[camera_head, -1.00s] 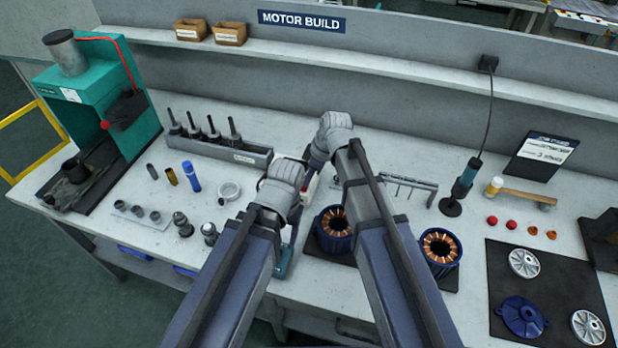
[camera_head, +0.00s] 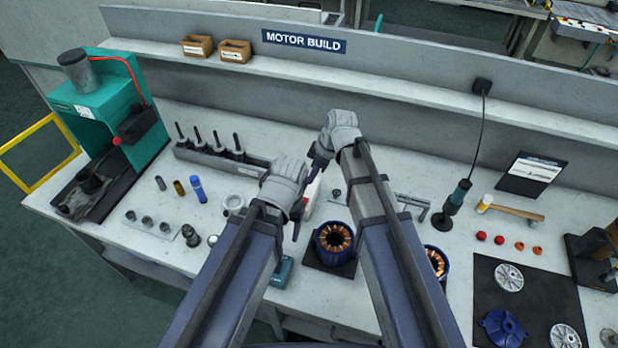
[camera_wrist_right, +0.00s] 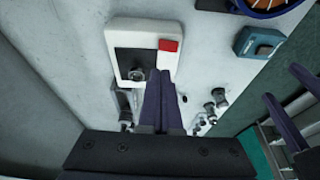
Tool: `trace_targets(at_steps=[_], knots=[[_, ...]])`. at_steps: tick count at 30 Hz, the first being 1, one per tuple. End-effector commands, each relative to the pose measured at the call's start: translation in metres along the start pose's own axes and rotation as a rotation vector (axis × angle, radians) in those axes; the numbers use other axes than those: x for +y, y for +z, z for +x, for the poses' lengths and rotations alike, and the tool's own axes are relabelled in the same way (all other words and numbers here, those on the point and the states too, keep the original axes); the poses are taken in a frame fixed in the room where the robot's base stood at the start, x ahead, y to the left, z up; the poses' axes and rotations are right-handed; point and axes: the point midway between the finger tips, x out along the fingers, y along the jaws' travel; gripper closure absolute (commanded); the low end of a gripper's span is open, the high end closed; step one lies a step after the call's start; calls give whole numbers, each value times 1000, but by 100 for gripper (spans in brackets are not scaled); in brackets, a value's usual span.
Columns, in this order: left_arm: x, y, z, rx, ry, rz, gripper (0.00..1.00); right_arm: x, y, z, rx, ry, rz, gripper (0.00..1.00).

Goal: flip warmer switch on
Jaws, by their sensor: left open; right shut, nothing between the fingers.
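The warmer is a white box with a black plate and a red switch. In the head view the white box (camera_head: 311,197) is mostly hidden behind my grippers. In the right wrist view the white box (camera_wrist_right: 123,32) shows its red switch (camera_wrist_right: 168,45) at one corner and a metal part on the black plate. My right gripper (camera_wrist_right: 161,72) is shut and empty, its tips just below the switch in the picture; contact is unclear. It also shows in the head view (camera_head: 316,172). My left gripper (camera_head: 298,226) is open beside the warmer, and its fingers show in the right wrist view (camera_wrist_right: 285,112).
A blue stator with copper windings (camera_head: 334,240) stands right of the warmer. A teal block (camera_head: 281,272) lies near the front edge. A rack with several dark tools (camera_head: 222,158) stands behind on the left, and small metal parts lie left of my arms.

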Motion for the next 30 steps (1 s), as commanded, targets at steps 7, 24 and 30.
trace_targets(at_steps=[7, 24, 30], knots=[[-4, 3, -44, 0, 0, 2, 38, 8, -2, -45, 0, 0, 2, 100], [-5, 3, -51, 0, 0, 2, 38, 11, -1, -54, 1, 0, 0, 100], [-5, 3, -50, 0, 0, 2, 38, 6, 1, -52, -7, -1, 15, 100]])
